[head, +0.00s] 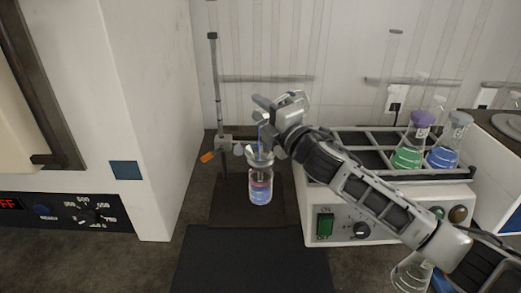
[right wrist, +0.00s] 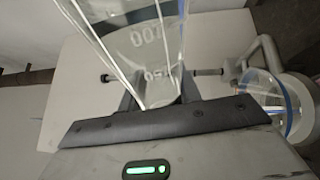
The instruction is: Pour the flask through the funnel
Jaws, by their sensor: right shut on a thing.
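My right gripper (head: 264,128) is shut on a clear glass flask with graduation marks, which fills the top middle of the right wrist view (right wrist: 145,45). In the head view the gripper hides most of that flask. The glass funnel (head: 259,158) sits in the mouth of a clear bottle (head: 260,186) holding blue liquid, just below the gripper. A thin blue line shows between gripper and funnel; I cannot tell for sure whether it is pouring liquid. At the right of the wrist view is a round glass rim with blue (right wrist: 272,95). My left gripper is not in view.
A retort stand (head: 217,95) with an orange-handled clamp (head: 207,157) stands left of the bottle. The shaker (head: 340,222) stands to the right, carrying green (head: 407,155) and blue (head: 444,156) flasks. A clear flask (head: 408,274) stands in front. The dark mat (head: 250,262) is bare.

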